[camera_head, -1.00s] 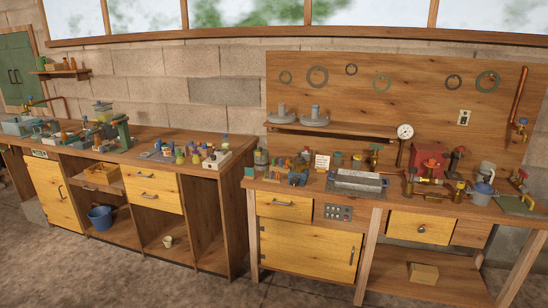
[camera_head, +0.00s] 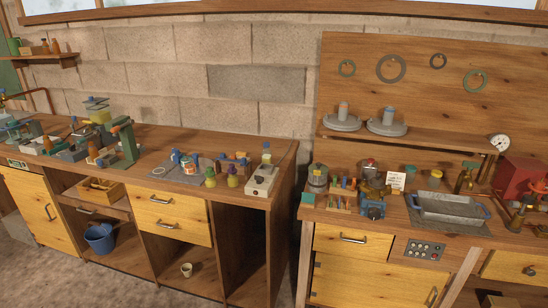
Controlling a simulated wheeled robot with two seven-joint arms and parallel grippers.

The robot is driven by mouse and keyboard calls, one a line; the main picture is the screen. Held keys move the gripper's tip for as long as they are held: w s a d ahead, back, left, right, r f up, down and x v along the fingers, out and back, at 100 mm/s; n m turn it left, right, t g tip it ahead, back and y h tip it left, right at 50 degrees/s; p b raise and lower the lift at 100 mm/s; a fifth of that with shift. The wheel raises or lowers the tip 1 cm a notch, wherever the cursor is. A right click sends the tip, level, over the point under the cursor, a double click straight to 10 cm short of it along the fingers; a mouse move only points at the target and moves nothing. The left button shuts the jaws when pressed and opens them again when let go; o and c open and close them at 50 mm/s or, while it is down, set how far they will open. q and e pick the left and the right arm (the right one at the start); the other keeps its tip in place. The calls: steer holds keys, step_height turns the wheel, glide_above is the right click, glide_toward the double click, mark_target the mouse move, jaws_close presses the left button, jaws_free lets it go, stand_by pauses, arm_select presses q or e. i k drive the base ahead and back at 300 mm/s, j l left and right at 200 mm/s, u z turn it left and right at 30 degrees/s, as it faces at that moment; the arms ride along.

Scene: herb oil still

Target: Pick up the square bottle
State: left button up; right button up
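Several small bottles stand at the right end of the left bench (camera_head: 135,185). A pale bottle with a blue top (camera_head: 266,156) stands on a white scale-like box (camera_head: 261,181). A white and blue container (camera_head: 188,164) stands on a grey mat (camera_head: 172,174). They are too small to tell for certain which one is the square bottle. Neither of my grippers is in view.
A right-hand bench holds a metal tray (camera_head: 449,211), a blue device (camera_head: 373,207) and a glass jar (camera_head: 317,177). A gap separates the benches. A blue bucket (camera_head: 100,239) and a cup (camera_head: 187,269) sit on shelves below. Concrete floor shows at lower left.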

mark_target(266, 155)
steer(key=i+j, duration=0.1)
steer(key=j, duration=0.15)
steer(key=i+j+z, duration=0.1)
steer(key=z, duration=0.3)
steer(key=i+j+z, duration=0.1)
steer(key=z, duration=0.3)
steer(key=j+z, duration=0.4)
steer(key=i+j+z, duration=0.1)
steer(key=z, duration=0.3)
